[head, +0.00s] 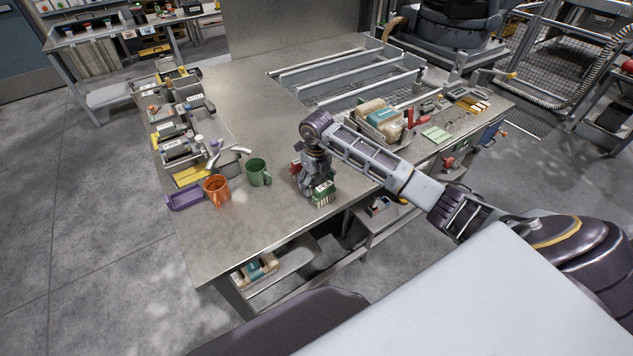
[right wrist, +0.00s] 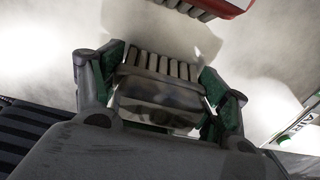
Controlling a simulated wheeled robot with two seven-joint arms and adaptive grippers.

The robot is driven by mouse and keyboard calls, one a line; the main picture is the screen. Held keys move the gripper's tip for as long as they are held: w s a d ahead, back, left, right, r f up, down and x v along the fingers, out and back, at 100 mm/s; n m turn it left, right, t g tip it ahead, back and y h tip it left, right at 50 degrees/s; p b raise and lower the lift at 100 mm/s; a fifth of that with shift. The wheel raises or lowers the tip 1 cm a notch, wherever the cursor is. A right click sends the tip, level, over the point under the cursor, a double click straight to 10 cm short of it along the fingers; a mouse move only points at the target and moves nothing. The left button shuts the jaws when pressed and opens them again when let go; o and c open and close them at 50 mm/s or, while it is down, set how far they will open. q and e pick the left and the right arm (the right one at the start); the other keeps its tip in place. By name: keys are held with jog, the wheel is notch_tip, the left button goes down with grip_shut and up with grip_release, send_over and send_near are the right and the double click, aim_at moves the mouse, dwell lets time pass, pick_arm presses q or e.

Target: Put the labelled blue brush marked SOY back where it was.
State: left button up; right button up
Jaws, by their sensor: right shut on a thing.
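The held brush's colour and label cannot be made out, so I cannot confirm blue or SOY. The red item (head: 296,167) is just left of the gripper. My left gripper is not in view.
A tray of packages (head: 379,118) and a green pad (head: 436,134) lie to the right.

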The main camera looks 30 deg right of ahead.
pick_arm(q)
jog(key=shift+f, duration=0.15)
pick_arm(e)
jog(key=shift+f, duration=0.15)
jog(key=o, duration=1)
jog(key=shift+r, duration=0.25)
notch_tip(320, 180, up, 10)
jog(key=shift+r+b, duration=0.15)
jog(key=shift+b, duration=0.6)
jog(key=shift+r, duration=0.6)
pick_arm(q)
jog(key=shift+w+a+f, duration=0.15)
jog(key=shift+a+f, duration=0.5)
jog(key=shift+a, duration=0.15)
pick_arm(e)
jog(key=shift+r, duration=0.2)
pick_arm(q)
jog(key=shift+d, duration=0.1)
